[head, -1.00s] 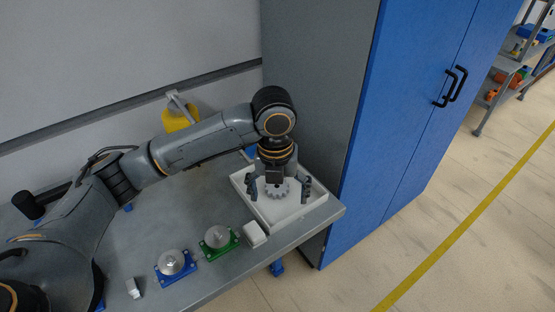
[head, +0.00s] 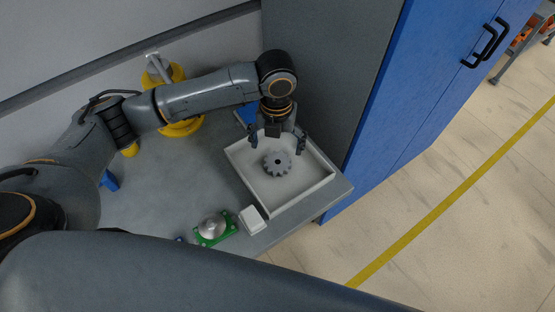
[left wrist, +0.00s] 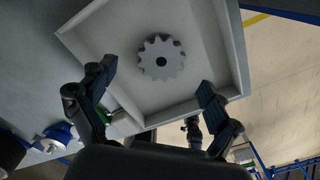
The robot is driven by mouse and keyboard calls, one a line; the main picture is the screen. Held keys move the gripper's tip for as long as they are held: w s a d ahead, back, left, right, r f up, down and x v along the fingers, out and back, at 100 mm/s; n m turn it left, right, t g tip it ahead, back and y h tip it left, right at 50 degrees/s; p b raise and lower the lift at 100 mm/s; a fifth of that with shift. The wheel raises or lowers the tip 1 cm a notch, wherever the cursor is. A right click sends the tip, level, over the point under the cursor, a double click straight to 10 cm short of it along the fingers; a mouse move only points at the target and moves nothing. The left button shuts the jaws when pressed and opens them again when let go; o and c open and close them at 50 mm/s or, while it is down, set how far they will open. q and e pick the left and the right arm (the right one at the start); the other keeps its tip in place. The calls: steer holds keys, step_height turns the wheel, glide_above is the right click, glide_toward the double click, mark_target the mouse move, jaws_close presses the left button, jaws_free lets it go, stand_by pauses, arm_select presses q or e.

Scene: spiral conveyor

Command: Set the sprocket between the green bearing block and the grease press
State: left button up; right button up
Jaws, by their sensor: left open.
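The grey toothed sprocket (head: 277,163) lies flat in the white tray (head: 315,187); it also shows in the left wrist view (left wrist: 161,60). My left gripper (head: 277,143) is open and empty, at the tray's back side, with the sprocket apart from its fingers. The green bearing block (head: 213,229), with a silver dome, stands front left of the tray. A yellow device with a grey upright (head: 181,112) stands by the back wall, partly behind my left arm; I cannot tell whether it is the grease press. My right gripper is not in view.
A small white block (head: 252,220) stands between the green block and the tray. A blue-based block (left wrist: 60,133) shows in the left wrist view; my arm largely hides it in the head view. A blue cabinet (head: 400,100) stands right of the table. The table's middle is clear.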

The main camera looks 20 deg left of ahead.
mark_target(278, 162)
arm_select(q)
steer(key=shift+s+d+f+p, duration=0.15)
steer(key=shift+f+p, duration=0.2)
steer(key=shift+f, duration=0.2)
steer(key=f, duration=0.2)
steer(key=f+p, duration=0.1)
steer(key=shift+s+f, duration=0.25)
steer(key=shift+w+f, duration=0.1)
steer(key=shift+f, duration=0.35)
steer(key=shift+c, duration=0.4)
steer(key=c, duration=1.2)
steer(key=shift+r, duration=0.1)
steer(key=shift+c, duration=0.2)
